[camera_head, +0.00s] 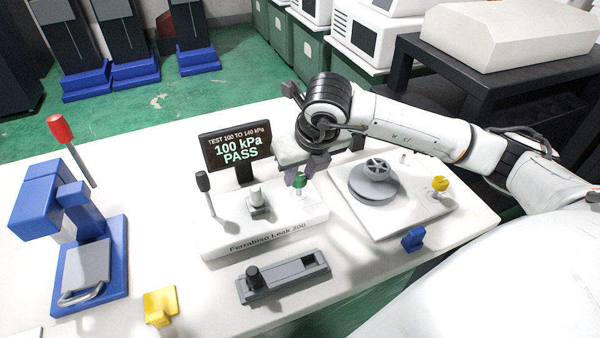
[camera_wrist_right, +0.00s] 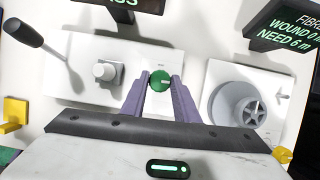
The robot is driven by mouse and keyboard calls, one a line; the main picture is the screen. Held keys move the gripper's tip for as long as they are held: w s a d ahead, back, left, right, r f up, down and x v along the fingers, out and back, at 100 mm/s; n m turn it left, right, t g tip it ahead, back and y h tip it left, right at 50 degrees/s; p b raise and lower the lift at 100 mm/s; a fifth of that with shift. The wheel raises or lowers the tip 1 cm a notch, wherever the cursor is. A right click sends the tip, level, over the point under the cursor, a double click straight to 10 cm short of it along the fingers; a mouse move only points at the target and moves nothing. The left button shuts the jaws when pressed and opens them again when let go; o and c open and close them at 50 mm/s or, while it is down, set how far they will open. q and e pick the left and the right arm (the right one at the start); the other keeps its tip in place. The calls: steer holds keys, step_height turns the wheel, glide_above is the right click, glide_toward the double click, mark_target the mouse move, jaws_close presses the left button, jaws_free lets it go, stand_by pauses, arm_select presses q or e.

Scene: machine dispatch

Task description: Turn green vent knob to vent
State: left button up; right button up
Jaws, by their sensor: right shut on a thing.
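The green vent knob (camera_head: 299,182) stands on the right part of the white Ferrabiso Leak 200 tester (camera_head: 262,232). In the right wrist view the knob (camera_wrist_right: 160,81) sits between the tips of two purple fingers, with a pale mark on its top pointing right. My right gripper (camera_head: 297,178) comes down from behind and is shut on the knob; it also shows in the right wrist view (camera_wrist_right: 160,88). The tester's display (camera_head: 236,147) reads "100 kPa PASS". My left gripper is not in view.
On the tester are a black-tipped lever (camera_head: 203,182) and a grey fitting (camera_head: 258,203). A white plate with a grey spool (camera_head: 373,184) and yellow knob (camera_head: 440,184) stands right. A blue press (camera_head: 85,260) stands left. A grey slider box (camera_head: 284,280) lies in front.

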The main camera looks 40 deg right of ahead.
steer(key=shift+d+f+n+b, duration=0.1)
steer(key=shift+f+n+b, duration=0.05)
steer(key=shift+n+b, duration=0.45)
steer(key=n+y+b, duration=0.1)
steer(key=n+b, duration=0.2)
steer(key=shift+d+y, duration=0.15)
steer(key=shift+y, duration=0.25)
steer(key=shift+n+b, duration=0.5)
steer(key=shift+b, duration=0.05)
steer(key=n+y+b, duration=0.1)
steer(key=n, duration=0.2)
steer(key=shift+w+d+n+y, duration=0.1)
steer(key=shift+n+y, duration=0.2)
steer(key=shift+r+n+g+y+b, duration=0.2)
steer(key=shift+n+g+y+b, duration=0.25)
steer(key=shift+n, duration=0.45)
steer(key=n, duration=0.1)
steer(key=n+g, duration=0.1)
steer(key=shift+w+d+n+y, duration=0.15)
steer(key=shift+n+y, duration=0.1)
steer(key=shift+n, duration=0.15)
steer(key=n+g, duration=0.1)
steer(key=n, duration=0.2)
steer(key=shift+y, duration=0.3)
steer(key=shift+w+n+p, duration=0.1)
steer(key=shift+n+p, duration=0.2)
steer(key=shift+n, duration=0.2)
steer(key=shift+g, duration=0.25)
